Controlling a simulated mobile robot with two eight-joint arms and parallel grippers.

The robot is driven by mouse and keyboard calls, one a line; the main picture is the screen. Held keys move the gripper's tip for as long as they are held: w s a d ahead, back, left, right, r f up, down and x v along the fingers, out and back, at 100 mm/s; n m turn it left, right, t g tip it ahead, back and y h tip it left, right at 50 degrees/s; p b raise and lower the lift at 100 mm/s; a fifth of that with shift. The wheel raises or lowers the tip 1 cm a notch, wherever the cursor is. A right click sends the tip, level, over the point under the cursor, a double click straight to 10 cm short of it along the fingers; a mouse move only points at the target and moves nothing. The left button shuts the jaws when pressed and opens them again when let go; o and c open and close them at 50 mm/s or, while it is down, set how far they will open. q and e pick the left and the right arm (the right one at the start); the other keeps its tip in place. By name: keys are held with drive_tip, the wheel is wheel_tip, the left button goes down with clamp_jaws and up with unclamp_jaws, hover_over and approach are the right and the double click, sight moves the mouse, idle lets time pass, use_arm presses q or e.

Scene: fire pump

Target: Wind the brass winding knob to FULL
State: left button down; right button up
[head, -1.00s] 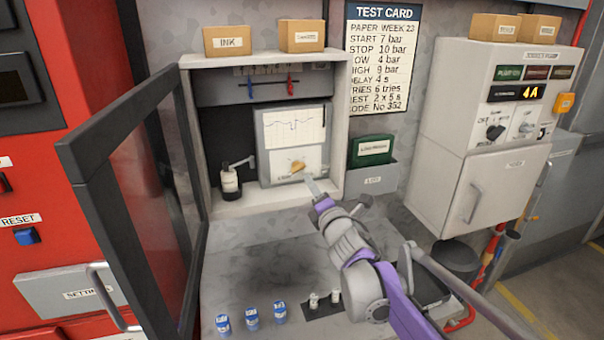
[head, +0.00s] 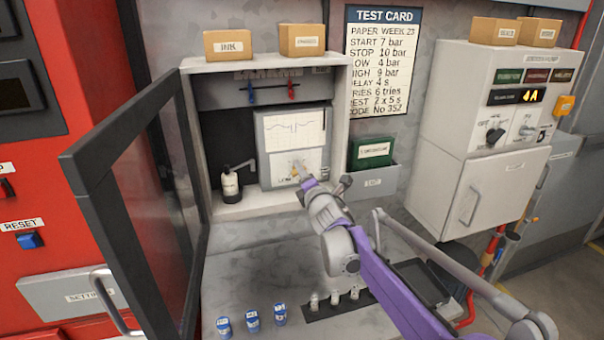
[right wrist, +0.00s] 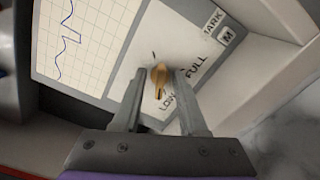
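The brass winding knob (right wrist: 160,76) sits on the white lower face of the chart recorder (head: 293,130), with LOW and FULL printed beside it in the right wrist view. In that view the fingers of my right gripper (right wrist: 167,82) stand on either side of the knob, with a visible gap on each side. In the head view this gripper (head: 299,176) is in front of the knob (head: 297,166) and partly covers it. Just where the knob's pointer stands on the scale I cannot tell. My left gripper is not in view.
The recorder stands in an open white cabinet; its dark-framed glass door (head: 150,190) swings out on the left. A small bottle (head: 230,186) stands left of the recorder. Several small bottles line the worktop front (head: 252,318). A green box (head: 372,152) sits at right.

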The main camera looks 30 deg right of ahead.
clamp_jaws()
drive_tip(key=shift+m, duration=0.3)
drive_tip(key=m+b, duration=0.1)
drive_tip(key=m, duration=0.4)
drive_tip(key=shift+f, duration=0.2)
drive_tip(key=m+b, duration=0.1)
drive_tip(key=m, duration=0.5)
drive_tip(key=shift+f+m, duration=0.15)
drive_tip(key=shift+m, duration=0.15)
drive_tip(key=m+b, duration=0.1)
drive_tip(key=m, duration=0.2)
drive_tip(key=shift+a+m, duration=0.1)
drive_tip(key=shift+m, duration=0.2)
drive_tip(key=m, duration=0.3)
drive_tip(key=shift+f+m, duration=0.1)
drive_tip(key=shift+m, duration=0.3)
drive_tip(key=m+b, duration=0.1)
drive_tip(key=m, duration=0.5)
drive_tip(key=shift+a, duration=0.2)
drive_tip(key=shift+m, duration=0.3)
